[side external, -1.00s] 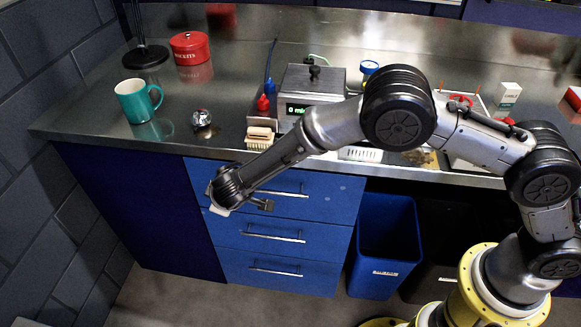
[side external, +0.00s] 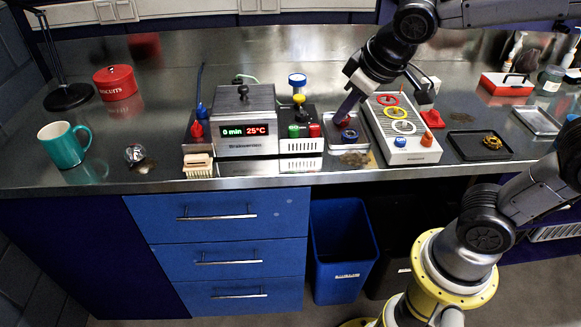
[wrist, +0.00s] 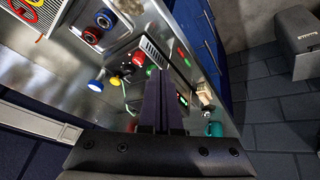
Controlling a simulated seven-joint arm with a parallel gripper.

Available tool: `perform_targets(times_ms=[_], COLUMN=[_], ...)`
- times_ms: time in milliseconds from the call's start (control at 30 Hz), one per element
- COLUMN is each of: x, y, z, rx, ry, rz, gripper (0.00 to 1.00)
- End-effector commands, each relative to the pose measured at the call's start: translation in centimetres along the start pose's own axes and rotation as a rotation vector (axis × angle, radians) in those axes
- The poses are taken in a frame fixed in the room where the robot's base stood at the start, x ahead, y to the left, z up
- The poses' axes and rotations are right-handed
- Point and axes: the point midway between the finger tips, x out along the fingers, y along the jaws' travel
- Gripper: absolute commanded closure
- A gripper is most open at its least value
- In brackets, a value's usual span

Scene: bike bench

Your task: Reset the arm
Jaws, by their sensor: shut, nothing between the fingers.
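My arm reaches in from the upper right.
A grey box with a display (side external: 247,122) and a button unit (side external: 300,128) stand left of my gripper. A white panel with coloured rings (side external: 403,128) is close on its right. A teal mug (side external: 65,146) and red tin (side external: 114,82) stand far left. A blue bin (side external: 342,250) is below the bench.

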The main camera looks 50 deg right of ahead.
Motion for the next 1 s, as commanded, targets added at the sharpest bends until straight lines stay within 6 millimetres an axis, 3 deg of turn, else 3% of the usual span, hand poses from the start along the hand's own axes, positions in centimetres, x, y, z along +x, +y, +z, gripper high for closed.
perform_targets(times_ms=[100, 200, 333, 500, 1000], x=[-2.5, -3.5, -4.0, -4.1, -4.1], y=[1.1, 1.0, 0.6, 0.3, 0.3], z=[5.2, 8.5, 11.2, 12.3, 12.2], rx=[0.062, 0.090, 0.112, 0.118, 0.118], ry=[0.007, 0.012, 0.020, 0.023, 0.022], rz=[-0.033, -0.061, -0.088, -0.101, -0.101], gripper=[1.00, 1.00, 1.00, 1.00, 1.00])
